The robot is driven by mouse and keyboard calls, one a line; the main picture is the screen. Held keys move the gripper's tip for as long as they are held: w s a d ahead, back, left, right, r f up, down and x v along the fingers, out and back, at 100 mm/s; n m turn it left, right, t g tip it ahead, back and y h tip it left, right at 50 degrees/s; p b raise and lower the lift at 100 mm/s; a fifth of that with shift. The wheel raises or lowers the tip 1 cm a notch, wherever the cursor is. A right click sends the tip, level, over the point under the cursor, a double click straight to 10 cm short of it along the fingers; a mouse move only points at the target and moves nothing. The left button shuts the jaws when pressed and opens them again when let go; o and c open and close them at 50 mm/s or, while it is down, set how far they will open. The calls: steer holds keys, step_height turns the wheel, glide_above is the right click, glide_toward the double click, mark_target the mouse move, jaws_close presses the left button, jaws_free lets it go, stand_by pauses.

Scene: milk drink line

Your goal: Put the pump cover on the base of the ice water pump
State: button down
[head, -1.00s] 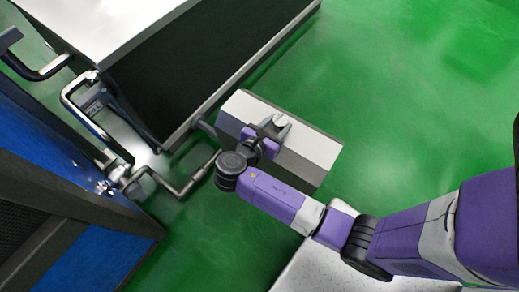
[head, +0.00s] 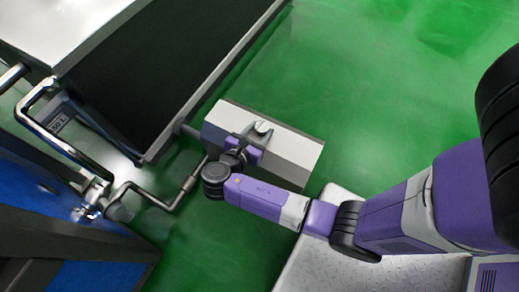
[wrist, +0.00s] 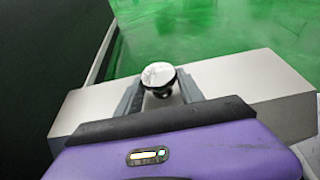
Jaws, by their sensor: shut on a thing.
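The pump cover (head: 292,151) is a long grey box with bevelled sides and a knob on top. My gripper (head: 261,132) is shut on the cover's knob and holds the cover out in front of the arm. In the wrist view the round white-topped knob (wrist: 158,74) sits between my two fingers, and the cover (wrist: 240,74) spreads to both sides below them. I cannot make out the base of the ice water pump for certain. The cover hides what lies under it, and its height above the floor is hard to tell.
A large dark unit with a white top (head: 70,28) stands close at the left of the cover. Metal pipes (head: 150,197) run between it and a blue machine (head: 35,205) at lower left. A light metal platform (head: 330,262) is at lower right. Green floor (head: 400,100) is open beyond.

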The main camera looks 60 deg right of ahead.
step_height(320, 180, down, 13)
steer(key=b, duration=0.6)
steer(key=shift+r, duration=0.2)
steer(key=c, duration=0.7)
jaws_free()
steer(key=shift+f, duration=0.15)
steer(key=p+v, duration=0.4)
steer(key=v, duration=0.8)
